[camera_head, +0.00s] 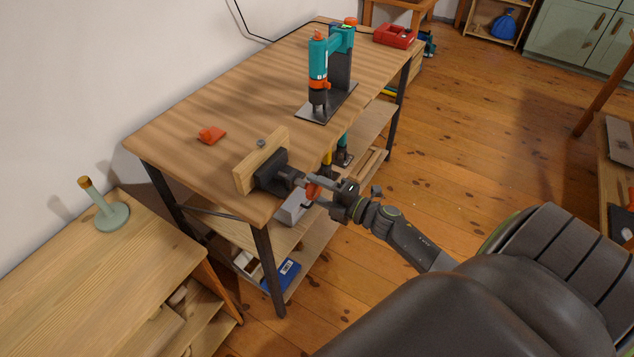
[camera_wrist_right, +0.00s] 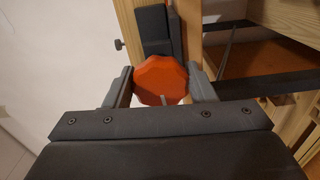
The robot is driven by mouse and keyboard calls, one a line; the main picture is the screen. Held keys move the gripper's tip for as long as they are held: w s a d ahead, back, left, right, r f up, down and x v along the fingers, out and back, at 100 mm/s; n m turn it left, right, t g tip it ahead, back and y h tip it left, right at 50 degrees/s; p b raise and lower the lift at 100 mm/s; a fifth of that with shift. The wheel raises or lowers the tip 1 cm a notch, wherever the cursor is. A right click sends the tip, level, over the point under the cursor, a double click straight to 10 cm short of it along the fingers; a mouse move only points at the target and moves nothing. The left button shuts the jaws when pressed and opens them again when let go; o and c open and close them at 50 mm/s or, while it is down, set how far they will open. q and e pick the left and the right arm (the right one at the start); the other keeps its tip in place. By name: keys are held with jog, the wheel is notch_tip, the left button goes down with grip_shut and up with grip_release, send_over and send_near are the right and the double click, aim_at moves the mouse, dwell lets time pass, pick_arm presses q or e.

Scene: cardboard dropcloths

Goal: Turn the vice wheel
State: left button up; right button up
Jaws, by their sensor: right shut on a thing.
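The vice (camera_head: 272,176) is dark grey with a wooden jaw board (camera_head: 258,160) and is mounted at the near end of the workbench. Its orange-red wheel (camera_head: 314,188) faces my right arm and is partly covered by the gripper. My right gripper (camera_head: 322,188) comes in from the right and is shut on the wheel. In the right wrist view the scalloped wheel (camera_wrist_right: 160,80) sits between the two fingers (camera_wrist_right: 160,88), one on each side. The vice body (camera_wrist_right: 155,32) shows behind it. My left gripper is in neither view.
The workbench (camera_head: 185,110) carries a teal drill press (camera_head: 319,72), a red toolbox (camera_head: 394,35) and a small orange item (camera_head: 211,134). A shelf below holds several items, including a blue box (camera_head: 282,274). A lower wooden cabinet (camera_head: 75,260) stands at left.

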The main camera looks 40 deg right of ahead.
jog(key=m+p, duration=0.2)
jog(key=m, duration=0.2)
jog(key=shift+m+p, duration=0.4)
dwell(0.4)
jog(key=o, duration=1)
jog(key=shift+f, duration=0.1)
jog(key=shift+c, duration=0.2)
jog(key=b+v, duration=0.3)
jog(key=v, duration=1.4)
jog(key=shift+s, duration=0.2)
jog(key=shift+d, duration=0.1)
